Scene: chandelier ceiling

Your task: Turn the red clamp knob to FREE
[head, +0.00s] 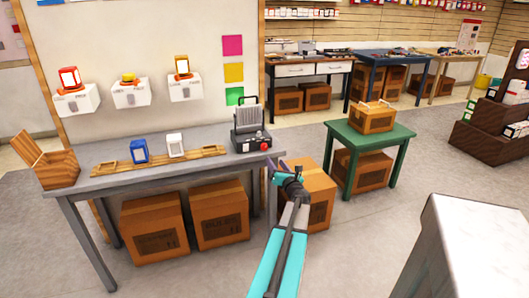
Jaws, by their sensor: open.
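Three white clamp boxes hang on the wall panel at the left. The left box (77,101) has a red-framed lantern (70,79) on it and a small grey knob (73,106) on its front. Its lettering is too small to read, so I cannot tell the knob's setting. The middle box (131,95) bears a yellow piece, and the right box (185,88) an orange-framed lantern (182,67). My gripper (277,168) is open and empty, near the right end of the grey table, far from the boxes. The fingers are small and partly hidden by the wrist.
The grey table (105,180) holds a wooden rack, a blue lantern (139,151), a white lantern (174,145) and a grey machine (250,125) with a red button. A wooden bin (58,170) stands at the left end. A green table (385,142) is at the right.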

